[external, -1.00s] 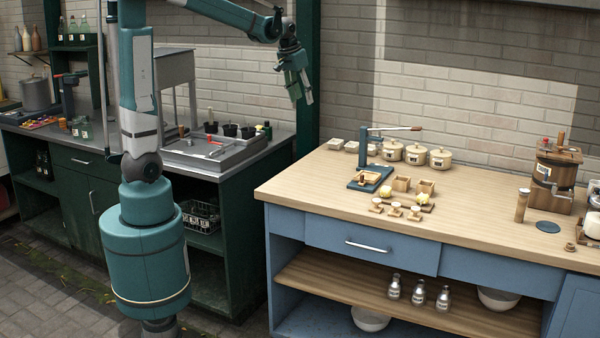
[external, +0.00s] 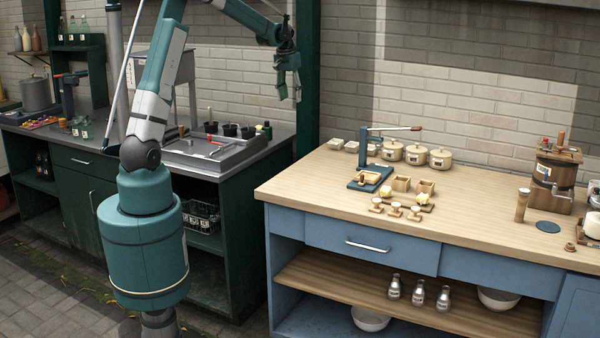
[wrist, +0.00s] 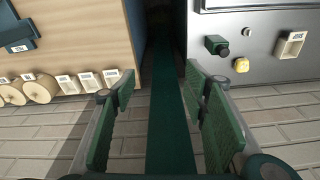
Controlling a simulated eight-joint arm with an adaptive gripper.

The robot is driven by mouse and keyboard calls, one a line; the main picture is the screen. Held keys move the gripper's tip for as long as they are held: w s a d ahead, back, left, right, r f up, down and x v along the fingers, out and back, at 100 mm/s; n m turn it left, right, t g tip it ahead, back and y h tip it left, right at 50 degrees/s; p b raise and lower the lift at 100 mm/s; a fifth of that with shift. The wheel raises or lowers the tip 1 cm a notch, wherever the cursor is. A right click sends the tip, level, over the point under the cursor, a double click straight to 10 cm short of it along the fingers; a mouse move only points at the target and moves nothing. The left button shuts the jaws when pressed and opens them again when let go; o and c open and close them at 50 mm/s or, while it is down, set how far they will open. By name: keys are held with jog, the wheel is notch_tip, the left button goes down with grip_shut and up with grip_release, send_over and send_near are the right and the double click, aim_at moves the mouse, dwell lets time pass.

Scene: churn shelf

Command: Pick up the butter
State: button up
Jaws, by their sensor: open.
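Two small pale-yellow lumps that look like butter, a left one (external: 384,194) and a right one (external: 421,197), sit on the wooden counter in the external view, beside small wooden boxes. They are too small there to tell apart in detail. I cannot make out either lump in the wrist view. My gripper (external: 290,90) is high in the air, up and left of the counter, well away from the lumps. In the wrist view my gripper (wrist: 160,88) shows two green pads spread apart with nothing between them.
The wooden counter (external: 470,222) also holds a blue press (external: 363,178), lidded crocks (external: 415,154), wooden stamps (external: 395,209) and a barrel churn (external: 556,180). A steel counter (external: 180,165) with black pots stands left. A green post (external: 307,70) is close to my gripper.

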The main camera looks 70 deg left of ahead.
jog(key=s+a+f+n+p, duration=0.15)
jog(key=a+f, duration=0.25)
jog(key=a, duration=0.4)
jog(key=s+a+f+p, duration=0.1)
jog(key=s+a+f, duration=0.2)
jog(key=a, duration=0.5)
jog(key=n+g+h+p, duration=0.1)
send_over(259, 126)
jog(key=f, duration=0.6)
jog(key=shift+s+a+f, duration=0.1)
jog(key=shift+a+f, duration=0.25)
jog(key=shift+f, duration=0.05)
jog(key=shift+f, duration=0.15)
jog(key=shift+f, duration=1.15)
jog(key=shift+f, duration=0.15)
jog(key=shift+d+f, duration=0.15)
jog(key=shift+f, duration=2.3)
jog(key=c, duration=1)
